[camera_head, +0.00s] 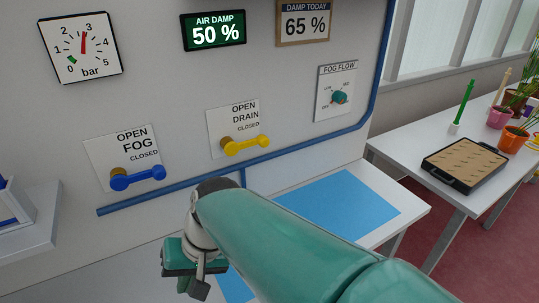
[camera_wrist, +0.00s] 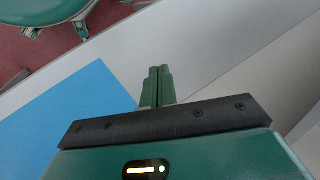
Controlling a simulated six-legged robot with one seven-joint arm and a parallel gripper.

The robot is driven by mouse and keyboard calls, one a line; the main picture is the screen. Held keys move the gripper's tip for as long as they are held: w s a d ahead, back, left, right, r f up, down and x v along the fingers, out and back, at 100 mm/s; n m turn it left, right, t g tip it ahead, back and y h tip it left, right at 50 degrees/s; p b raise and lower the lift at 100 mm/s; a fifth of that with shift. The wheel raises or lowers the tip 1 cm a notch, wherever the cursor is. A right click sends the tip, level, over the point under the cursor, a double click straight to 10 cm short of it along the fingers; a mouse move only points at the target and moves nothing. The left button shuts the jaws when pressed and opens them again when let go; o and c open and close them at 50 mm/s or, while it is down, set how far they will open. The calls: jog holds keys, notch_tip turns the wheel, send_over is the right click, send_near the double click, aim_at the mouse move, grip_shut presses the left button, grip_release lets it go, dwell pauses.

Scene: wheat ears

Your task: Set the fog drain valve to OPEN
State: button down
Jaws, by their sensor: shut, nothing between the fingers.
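The panel labelled DRAIN (camera_head: 233,112) carries a yellow lever (camera_head: 246,146) on a brass pivot at its left end. The lever lies nearly level, pointing right on the CLOSED side, with OPEN printed above. The panel labelled FOG (camera_head: 98,150) has a blue lever (camera_head: 137,179), also nearly level and pointing right under CLOSED. My gripper (camera_wrist: 158,70) is shut and empty, its two green fingers together in the wrist view. In the head view it hangs below and left of the yellow lever, apart from both levers, its fingertips not clear. Neither lever shows in the wrist view.
A blue pipe (camera_head: 305,153) runs along the wall below the levers. A blue mat (camera_head: 340,207) lies on the white bench, also in the wrist view (camera_wrist: 80,120). A FOG FLOW knob (camera_head: 340,97) is at right. A table with a black tray (camera_head: 435,176) and pots stands further right.

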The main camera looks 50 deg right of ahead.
aim_at(248, 145)
jog(key=w+d+m+t+y, duration=0.6)
jog(key=w+d+m+t, duration=0.5)
jog(key=m, duration=0.5)
jog(key=s+d+f+m+t+h, duration=0.1)
jog(key=s+d+m+t+h, duration=0.2)
jog(key=d+m+h, duration=0.4)
jog(key=s+d+f+m+t+h, duration=0.1)
jog(key=s+d+m+t+h, duration=0.2)
jog(key=d, duration=1.4)
jog(key=s+m+h, duration=0.2)
jog(key=m+h, duration=0.2)
jog(key=h, duration=0.1)
jog(key=shift+s+t, duration=0.3)
jog(key=shift+s, duration=0.05)
jog(key=w+d+r, duration=0.1)
jog(key=w+r, duration=0.5)
jog(key=w, duration=0.4)
jog(key=shift+d, duration=0.15)
